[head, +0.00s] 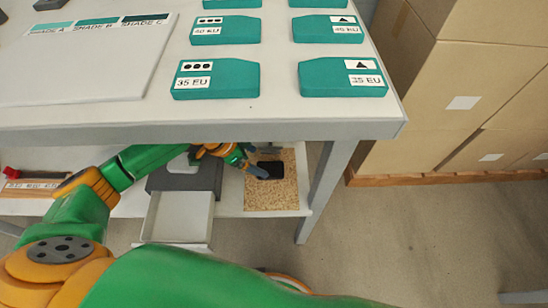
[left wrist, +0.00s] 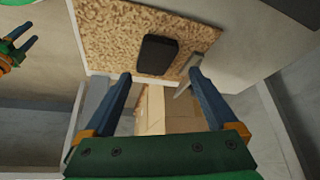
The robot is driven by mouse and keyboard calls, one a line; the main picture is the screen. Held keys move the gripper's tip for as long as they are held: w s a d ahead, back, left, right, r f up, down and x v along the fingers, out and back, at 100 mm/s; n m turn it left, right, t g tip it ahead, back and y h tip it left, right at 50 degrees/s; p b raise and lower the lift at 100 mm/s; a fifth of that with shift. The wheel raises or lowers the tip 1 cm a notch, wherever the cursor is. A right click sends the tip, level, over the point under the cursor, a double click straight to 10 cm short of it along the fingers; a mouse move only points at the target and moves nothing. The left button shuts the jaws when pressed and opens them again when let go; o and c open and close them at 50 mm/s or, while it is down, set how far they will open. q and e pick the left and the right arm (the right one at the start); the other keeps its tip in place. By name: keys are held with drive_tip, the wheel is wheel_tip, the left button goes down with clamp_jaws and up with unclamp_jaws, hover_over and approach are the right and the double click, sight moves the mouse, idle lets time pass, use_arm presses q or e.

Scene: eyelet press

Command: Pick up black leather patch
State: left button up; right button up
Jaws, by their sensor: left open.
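The black leather patch (head: 271,169) lies flat on a speckled cork mat (head: 285,194) on the shelf under the table. In the left wrist view the patch (left wrist: 158,55) is a dark rounded rectangle on the mat (left wrist: 110,35). My left gripper (head: 261,162) reaches under the tabletop, close to the patch. In the left wrist view its blue fingers (left wrist: 160,76) are spread and empty, with the patch between and just beyond the tips. No contact is clear. My right gripper (left wrist: 24,40) shows at the left edge of that view, fingers apart and empty; the head view does not show it.
The tabletop edge (head: 200,132) overhangs the shelf. A grey box (head: 185,180) and white tray (head: 178,217) stand left of the mat. A table leg (head: 325,190) and cardboard boxes (head: 470,90) stand right.

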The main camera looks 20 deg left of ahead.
sight(269, 169)
use_arm(q)
drive_tip(key=x, duration=0.1)
drive_tip(key=b+x, duration=0.1)
drive_tip(key=x, duration=0.1)
drive_tip(key=shift+s+d+f, duration=0.15)
drive_tip(key=shift+s+f, duration=0.15)
drive_tip(key=shift+b+x, duration=0.55)
drive_tip(key=shift+x, duration=0.25)
drive_tip(key=shift+w+d+f, duration=0.15)
drive_tip(key=shift+f, duration=0.15)
drive_tip(key=shift+r, duration=0.1)
use_arm(e)
drive_tip(key=shift+w+a+f, duration=0.1)
drive_tip(key=shift+w+f, duration=0.5)
drive_tip(key=shift+f, duration=0.3)
use_arm(q)
drive_tip(key=c, duration=1.2)
